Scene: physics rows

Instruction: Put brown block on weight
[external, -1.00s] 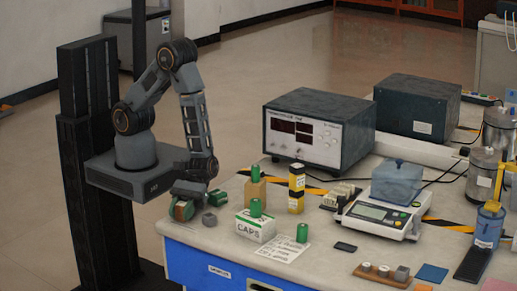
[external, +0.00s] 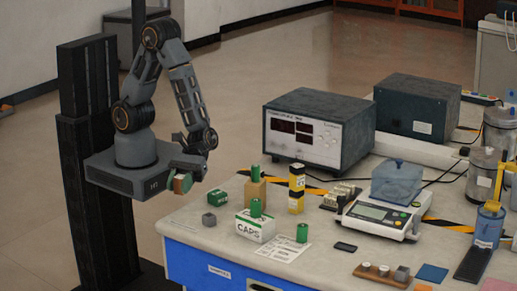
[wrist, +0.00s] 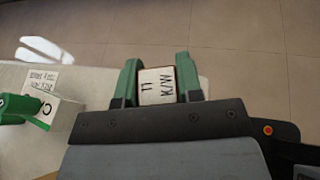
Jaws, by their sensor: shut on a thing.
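My gripper (external: 184,181) is shut on the brown block (external: 180,184), held above and left of the table's near left corner in the external view. In the wrist view the block (wrist: 157,86) sits between the green fingers, its white face with dark lettering towards the camera. A small grey piece (external: 209,219), which looks like a weight, stands on the table near that corner, below and right of my gripper and apart from it. More small weights (external: 382,270) stand on a wooden holder at the front right.
A green block (external: 219,199) lies beside the grey piece. A white CAPS box (external: 253,230) with a green cylinder, a wooden block (external: 256,194), a yellow-black block (external: 296,195) and a paper sheet (external: 282,248) stand or lie further right. A scale (external: 378,217) is beyond them.

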